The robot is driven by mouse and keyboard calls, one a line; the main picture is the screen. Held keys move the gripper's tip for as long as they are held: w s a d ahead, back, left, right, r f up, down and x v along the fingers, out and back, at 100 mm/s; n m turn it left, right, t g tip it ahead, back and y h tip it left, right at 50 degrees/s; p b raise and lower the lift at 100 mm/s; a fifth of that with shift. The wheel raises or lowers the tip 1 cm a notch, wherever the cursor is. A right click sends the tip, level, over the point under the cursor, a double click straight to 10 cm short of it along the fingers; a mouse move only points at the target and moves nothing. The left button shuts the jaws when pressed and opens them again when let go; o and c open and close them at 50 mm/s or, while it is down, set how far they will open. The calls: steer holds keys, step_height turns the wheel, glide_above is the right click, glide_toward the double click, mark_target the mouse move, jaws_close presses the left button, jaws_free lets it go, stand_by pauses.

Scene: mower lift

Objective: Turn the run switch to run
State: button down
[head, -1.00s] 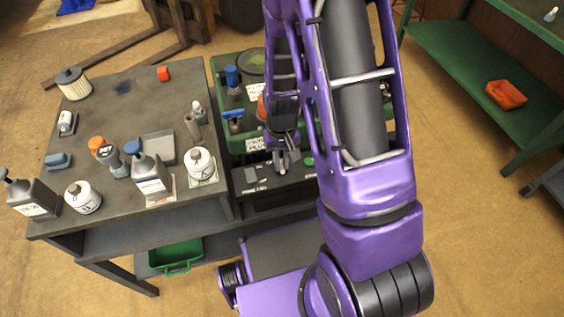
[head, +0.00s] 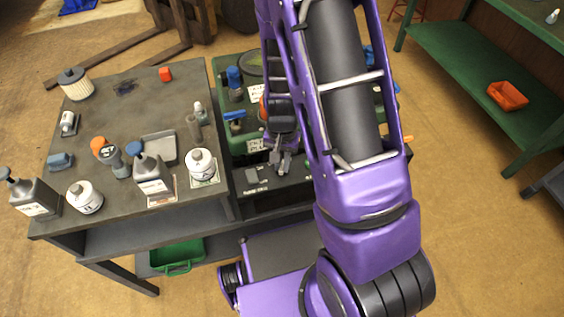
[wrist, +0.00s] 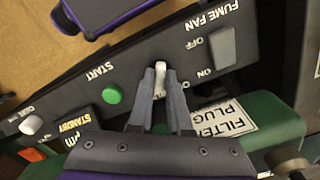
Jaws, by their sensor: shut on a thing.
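A dark control panel (wrist: 140,80) carries a white switch lever (wrist: 160,72), which stands between my fingertips in the wrist view. My gripper (wrist: 162,82) is shut on this lever, with one grey finger on each side. OFF and ON lettering shows right of the lever; whether it belongs to this switch I cannot tell. A green START button (wrist: 112,94) is left of the fingers. In the head view my gripper (head: 281,166) reaches down to the panel (head: 258,180), and my arm covers the panel's right part.
A grey FUME FAN rocker (wrist: 222,47) is right of the lever, and a white knob (wrist: 31,125) is at the far left. A green housing (wrist: 265,120) borders the panel. A workbench with bottles (head: 150,175) stands left, and a green shelf (head: 470,70) right.

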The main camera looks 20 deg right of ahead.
mark_target(282, 167)
steer(key=c, duration=0.9)
jaws_free()
steer(key=shift+o, duration=0.2)
step_height(282, 167, up, 18)
steer(key=p, duration=0.3)
steer(key=shift+f, duration=0.25)
